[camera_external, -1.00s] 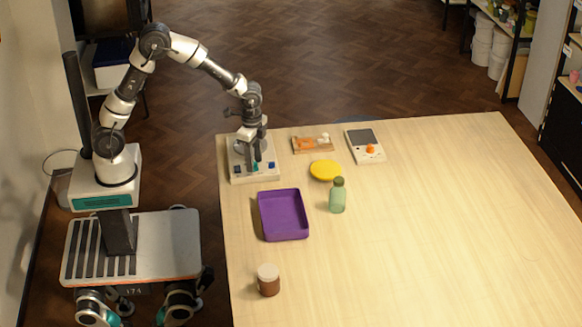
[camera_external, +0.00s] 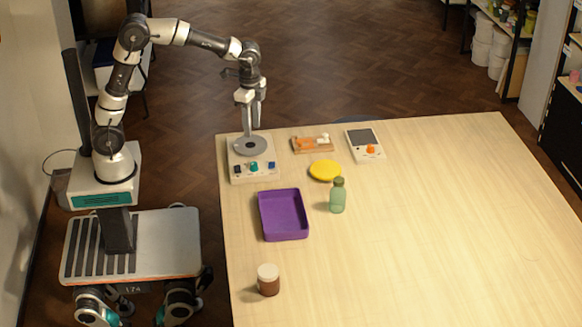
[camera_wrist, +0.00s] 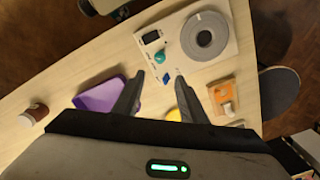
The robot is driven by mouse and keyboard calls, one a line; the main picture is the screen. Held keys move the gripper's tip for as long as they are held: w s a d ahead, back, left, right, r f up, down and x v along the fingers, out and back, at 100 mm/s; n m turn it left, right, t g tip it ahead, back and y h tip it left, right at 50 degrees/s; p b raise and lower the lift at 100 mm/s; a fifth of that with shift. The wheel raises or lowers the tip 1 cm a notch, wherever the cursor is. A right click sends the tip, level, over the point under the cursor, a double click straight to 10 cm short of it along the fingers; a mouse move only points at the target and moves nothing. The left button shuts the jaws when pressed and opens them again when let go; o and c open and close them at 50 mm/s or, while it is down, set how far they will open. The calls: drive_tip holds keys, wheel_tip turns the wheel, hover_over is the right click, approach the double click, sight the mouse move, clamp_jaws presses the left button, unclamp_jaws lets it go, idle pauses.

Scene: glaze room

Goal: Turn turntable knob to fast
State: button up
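In the wrist view the teal knob (camera_wrist: 160,57) lies just beyond the fingertips, beside the grey disc (camera_wrist: 205,36). The knob's pointer and markings are too small to read. My gripper (camera_external: 256,124) hangs above the unit, apart from it. In the wrist view my gripper (camera_wrist: 160,76) has its fingers spread with nothing between them.
A purple tray (camera_external: 283,237), a yellow disc (camera_external: 325,170), a green bottle (camera_external: 338,197) and a brown jar (camera_external: 268,281) stand nearby. A small wooden tray (camera_external: 313,150) and a device with an orange knob (camera_external: 365,147) lie further right. The table's right side is clear.

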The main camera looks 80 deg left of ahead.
drive_tip(key=shift+r, duration=1.5)
drive_tip(key=s+r+n+t+p, duration=0.2)
drive_tip(key=s+r+n, duration=0.1)
drive_tip(key=s, duration=0.8)
drive_tip(key=s+d+r+n+t+p, duration=0.1)
drive_tip(key=s+r, duration=0.4)
drive_tip(key=s, duration=0.6)
drive_tip(key=n+t+p, duration=0.1)
drive_tip(key=n+t, duration=0.1)
drive_tip(key=shift+s+d+r+n+t+p, duration=0.25)
drive_tip(key=shift+r+n+t+p, duration=0.05)
